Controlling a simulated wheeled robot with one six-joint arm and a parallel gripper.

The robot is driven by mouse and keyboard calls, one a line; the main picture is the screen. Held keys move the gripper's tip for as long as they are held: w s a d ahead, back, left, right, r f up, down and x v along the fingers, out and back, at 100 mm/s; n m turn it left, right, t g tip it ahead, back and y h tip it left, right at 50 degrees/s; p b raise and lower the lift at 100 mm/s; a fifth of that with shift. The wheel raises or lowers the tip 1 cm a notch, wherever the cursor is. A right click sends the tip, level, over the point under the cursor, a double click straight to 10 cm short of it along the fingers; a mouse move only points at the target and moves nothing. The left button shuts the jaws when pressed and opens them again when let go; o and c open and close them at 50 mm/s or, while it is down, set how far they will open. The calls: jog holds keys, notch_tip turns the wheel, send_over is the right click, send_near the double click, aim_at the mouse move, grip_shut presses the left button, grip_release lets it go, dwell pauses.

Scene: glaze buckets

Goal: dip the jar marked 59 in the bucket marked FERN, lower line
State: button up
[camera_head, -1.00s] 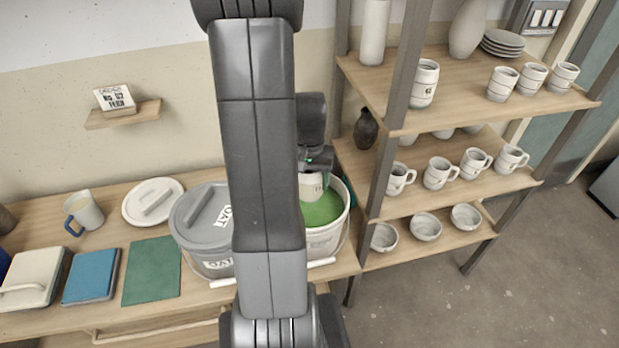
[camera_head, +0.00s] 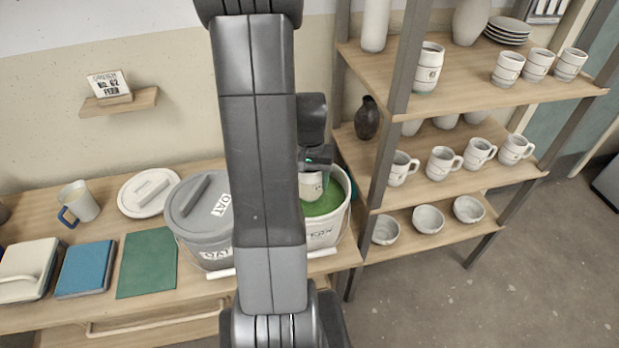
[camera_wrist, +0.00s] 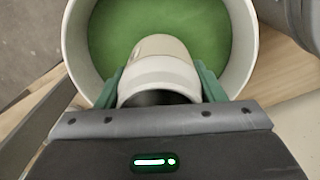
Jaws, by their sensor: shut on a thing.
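My gripper (camera_head: 316,168) is shut on a pale jar (camera_head: 311,187), with a green finger on each side of it in the wrist view (camera_wrist: 160,88). The jar (camera_wrist: 160,66) is over the open mouth of a white bucket (camera_head: 343,217) of green glaze (camera_head: 326,203). The bucket's rim (camera_wrist: 243,68) and the glaze (camera_wrist: 215,30) surround the jar's far end in the wrist view. I cannot tell whether the jar touches the glaze. The bucket's lettering is too small to read surely, and my arm hides its left side. The jar's number and lines are not readable.
A lidded grey bucket (camera_head: 200,225) marked OAT stands close left of the glaze bucket. A shelf unit (camera_head: 455,83) with mugs, bowls and plates stands close on the right. A loose lid (camera_head: 150,193) lies behind.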

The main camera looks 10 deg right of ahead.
aim_at(309, 191)
jog(key=shift+f+b, duration=1.85)
jog(key=shift+f, duration=0.55)
dwell(1.1)
jog(key=shift+r+p, duration=2)
jog(key=shift+r, duration=0.8)
notch_tip(309, 191, up, 8)
jog(key=p, duration=0.5)
jog(key=shift+f+p, duration=0.2)
jog(key=shift+p, duration=0.2)
